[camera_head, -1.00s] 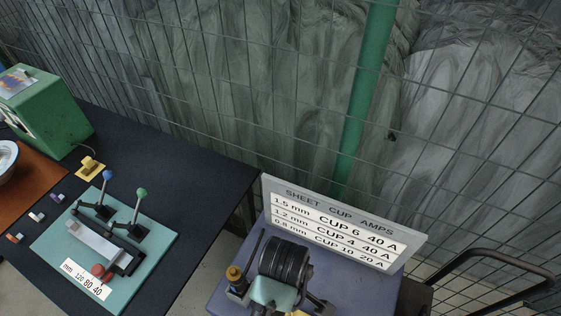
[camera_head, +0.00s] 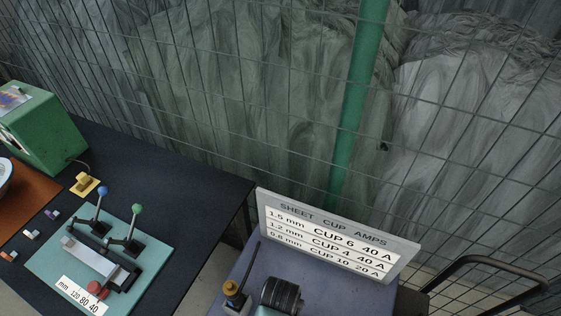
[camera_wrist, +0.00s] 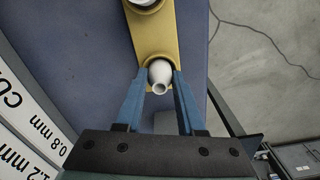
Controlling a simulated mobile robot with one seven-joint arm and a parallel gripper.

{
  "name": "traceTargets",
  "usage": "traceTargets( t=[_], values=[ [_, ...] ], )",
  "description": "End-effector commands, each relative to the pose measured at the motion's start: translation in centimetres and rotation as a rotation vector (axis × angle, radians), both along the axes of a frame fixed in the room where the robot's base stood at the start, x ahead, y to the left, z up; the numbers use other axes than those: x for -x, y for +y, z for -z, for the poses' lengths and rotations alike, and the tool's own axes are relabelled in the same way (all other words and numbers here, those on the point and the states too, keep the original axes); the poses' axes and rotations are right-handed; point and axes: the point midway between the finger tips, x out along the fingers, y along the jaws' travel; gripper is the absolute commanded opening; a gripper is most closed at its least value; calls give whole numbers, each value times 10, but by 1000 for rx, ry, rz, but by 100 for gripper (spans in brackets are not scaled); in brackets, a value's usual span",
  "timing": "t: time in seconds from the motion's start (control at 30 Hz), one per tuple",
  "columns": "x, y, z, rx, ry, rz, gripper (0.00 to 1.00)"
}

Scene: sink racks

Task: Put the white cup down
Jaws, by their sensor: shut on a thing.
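The white cup (camera_wrist: 159,76), a small tapered piece with a round opening, shows in the wrist view between the blue fingers of my gripper (camera_wrist: 161,84). The gripper is shut on it. The cup is over or at the rounded end of a yellow holder (camera_wrist: 152,36); I cannot tell whether it touches it. A second white round piece (camera_wrist: 146,2) is at the holder's other end, cut off by the frame's top.
A dark table (camera_head: 165,170) at left bears a teal fixture (camera_head: 60,262) and a green box (camera_head: 42,128). A mesh fence (camera_head: 250,90) stands behind.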

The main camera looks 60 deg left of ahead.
Motion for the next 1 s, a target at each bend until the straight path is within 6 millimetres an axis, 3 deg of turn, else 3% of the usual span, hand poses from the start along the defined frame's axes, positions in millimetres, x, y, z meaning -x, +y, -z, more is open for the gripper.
traceTargets(
  t=[0.2, 0.23, 0.37, 0.77, 1.0],
  values=[
    [0, 0, 4, 0, 0, 0, 0],
    [0, 0, 3, 0, 0, 0, 43],
    [0, 0, 3, 0, 0, 0, 67],
    [0, 0, -4, 0, -1, 0, 68],
    [-1, 1, -39, -4, -5, 0, 68]
  ],
)
